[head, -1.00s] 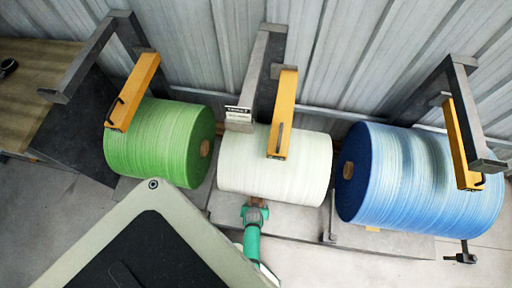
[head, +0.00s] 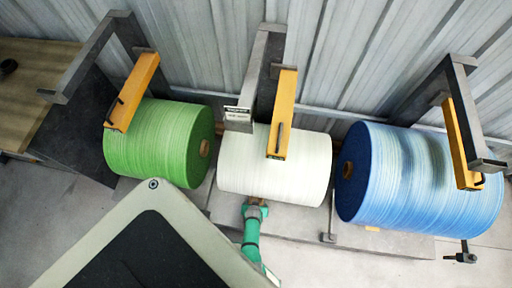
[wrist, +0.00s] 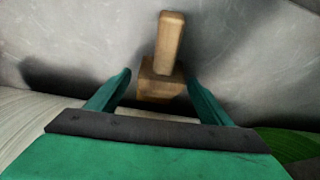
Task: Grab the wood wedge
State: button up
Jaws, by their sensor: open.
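The wood wedge (wrist: 168,45) is a light brown block with a narrower bar rising from it. In the wrist view it stands between the two green fingers of my gripper (wrist: 158,77), against a grey surface. The fingers are open on either side of its wider part, with a gap visible at each side. In the head view my gripper (head: 253,211) is at the lower front edge of the white roll (head: 275,170). There it hides most of the wedge, and only a bit of brown shows.
A green roll (head: 155,140) lies to the left and a blue roll (head: 415,180) to the right. Yellow bars on grey metal arms hang over the rolls. A grey plinth (head: 300,235) runs under them. A wooden table (head: 35,85) is at the far left.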

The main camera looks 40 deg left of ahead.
jog(key=c, duration=1.3)
jog(key=shift+w, duration=0.1)
jog(key=shift+r, duration=0.15)
